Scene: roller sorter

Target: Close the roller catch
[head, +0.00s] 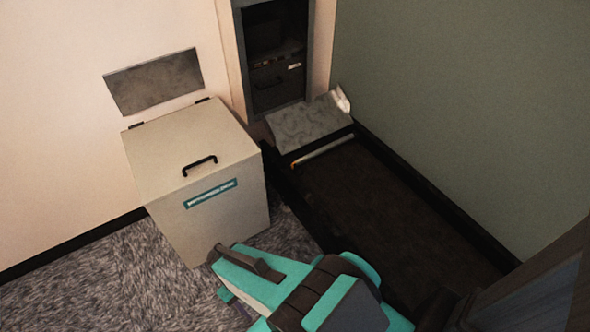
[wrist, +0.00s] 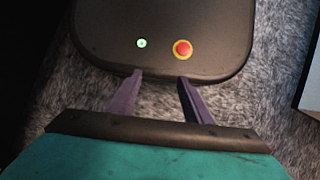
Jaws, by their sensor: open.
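The roller sorter shows in the head view as a low dark bed (head: 400,200) along the green wall. A pale roller bar (head: 322,150) lies across its far end, in front of a grey marbled sloping plate (head: 310,123). A small white piece (head: 342,100) stands at the plate's right edge. I cannot tell which part is the catch, or whether it is open. My gripper (wrist: 160,76) is open in the wrist view, its two purple fingers apart with nothing between them. In the head view my teal arm is at the bottom, well short of the roller bar.
A beige lidded box (head: 205,175) with a black handle stands left of the sorter. A dark framed opening (head: 275,55) is in the wall behind the plate. A grey panel (head: 155,82) is on the left wall. Grey carpet (head: 90,285) is clear at lower left.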

